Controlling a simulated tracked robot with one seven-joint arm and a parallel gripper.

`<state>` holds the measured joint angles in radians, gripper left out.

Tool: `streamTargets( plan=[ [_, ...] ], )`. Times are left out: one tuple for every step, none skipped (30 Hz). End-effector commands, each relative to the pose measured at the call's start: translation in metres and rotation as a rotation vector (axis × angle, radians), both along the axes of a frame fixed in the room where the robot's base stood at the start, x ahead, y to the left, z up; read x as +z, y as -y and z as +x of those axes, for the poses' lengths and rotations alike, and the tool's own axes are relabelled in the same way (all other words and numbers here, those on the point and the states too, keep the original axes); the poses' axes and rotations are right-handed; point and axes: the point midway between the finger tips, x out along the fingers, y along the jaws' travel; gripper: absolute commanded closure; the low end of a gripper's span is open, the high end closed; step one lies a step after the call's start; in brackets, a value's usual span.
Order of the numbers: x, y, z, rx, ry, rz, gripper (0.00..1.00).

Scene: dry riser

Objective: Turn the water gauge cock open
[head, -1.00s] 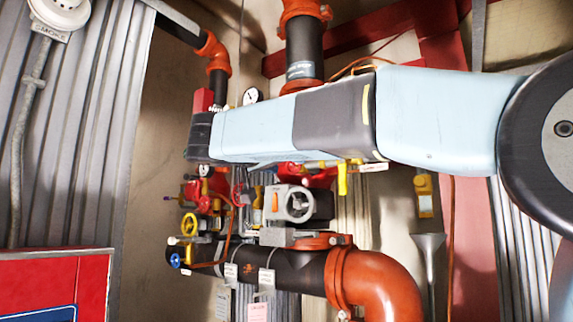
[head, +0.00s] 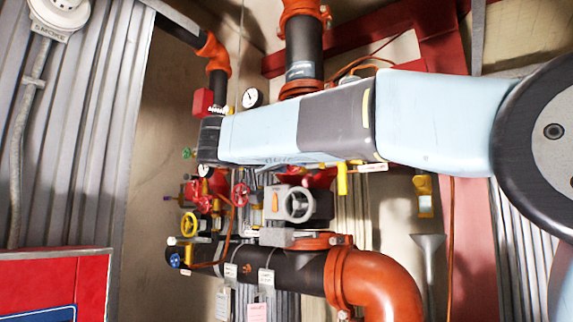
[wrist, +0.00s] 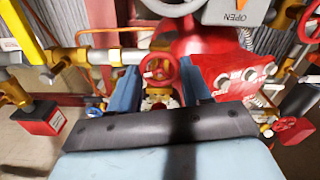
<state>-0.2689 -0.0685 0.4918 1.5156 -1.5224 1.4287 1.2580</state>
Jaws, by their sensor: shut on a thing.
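In the wrist view, a small red handwheel (wrist: 157,68) with a brass body below it sits between the two blue fingers of my gripper (wrist: 158,72). The fingers stand apart at either side of the wheel, and the gripper is shut on it. No label shows that names it as the water gauge cock, and how far it is turned cannot be told. In the head view my fingers and the held wheel are hidden behind or blended with the wrist and the pipework.
A grey handwheel (head: 298,204) and another red handwheel (head: 240,195) are close by. A pressure gauge (head: 252,98) is above. A black pipe (head: 305,270) with an orange elbow (head: 375,275) runs below. A red box (wrist: 42,118) hangs left in the wrist view.

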Motion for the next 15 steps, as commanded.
streamTargets(
  plan=[
    [-0.0002, -0.0010, 0.0003, 0.003, 0.000, -0.001, 0.73],
    [-0.0002, -0.0012, 0.0003, 0.003, 0.000, -0.001, 0.76],
    [-0.0002, -0.0012, 0.0003, 0.003, 0.000, -0.001, 0.80],
    [-0.0002, -0.0013, 0.0003, 0.003, 0.000, -0.001, 0.82],
    [-0.0005, -0.0047, 0.0004, 0.005, -0.001, -0.001, 0.82],
    [-0.0003, -0.0037, 0.0003, 0.006, -0.001, -0.001, 0.83],
    [-0.0003, -0.0034, 0.0002, 0.006, -0.002, -0.002, 0.83],
    [-0.0003, -0.0032, 0.0002, 0.006, -0.003, -0.004, 0.83],
    [-0.0003, -0.0031, 0.0002, 0.006, -0.006, -0.008, 0.83],
    [-0.0003, -0.0030, 0.0002, 0.006, -0.008, -0.012, 0.82],
    [-0.0003, -0.0030, 0.0002, 0.006, -0.012, -0.016, 0.82],
    [-0.0003, -0.0030, 0.0002, 0.007, -0.017, -0.023, 0.82],
    [-0.0003, -0.0030, 0.0002, 0.007, -0.024, -0.031, 0.82],
    [-0.0004, -0.0031, 0.0002, 0.007, -0.032, -0.040, 0.82],
    [-0.0003, -0.0030, 0.0003, 0.007, -0.042, -0.053, 0.82]
  ],
)
